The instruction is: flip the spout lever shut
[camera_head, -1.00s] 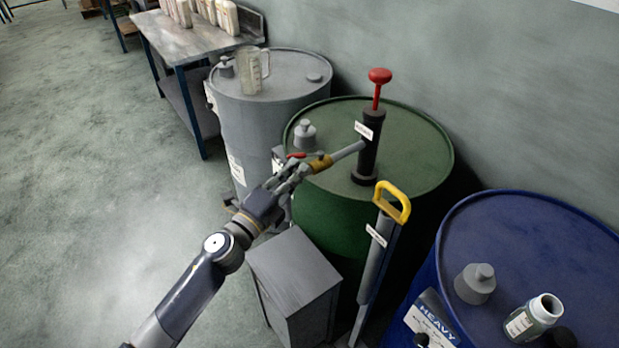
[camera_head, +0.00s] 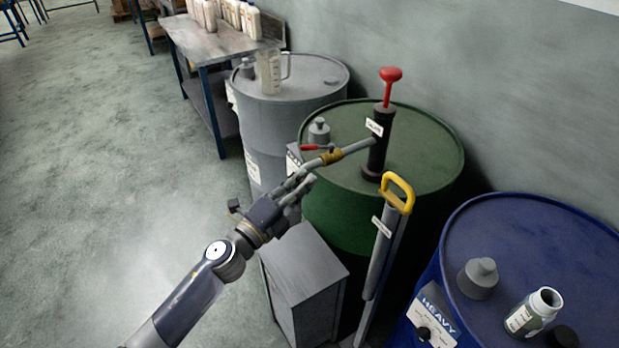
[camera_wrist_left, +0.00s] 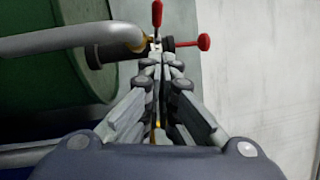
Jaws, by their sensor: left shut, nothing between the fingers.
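The spout (camera_head: 357,147) sticks out to the left from the black hand pump (camera_head: 377,160) on the green drum (camera_head: 430,150). It carries a brass valve (camera_head: 331,156) with a red lever (camera_head: 312,147), which points left above the spout's outer end. My left gripper (camera_head: 308,181) is shut and empty, just below the spout's outer end. In the left wrist view, the red lever (camera_wrist_left: 157,14) stands beyond my fingertips (camera_wrist_left: 158,62), by the brass valve. Whether the fingers touch the spout cannot be told. My right gripper is not in view.
A grey box (camera_head: 305,275) stands below my left wrist. A yellow-handled pump (camera_head: 397,193) leans in front of the green drum. The grey drum (camera_head: 305,90) behind holds a clear jug (camera_head: 269,72). The blue drum (camera_head: 530,240) at right holds a bottle. Open floor lies left.

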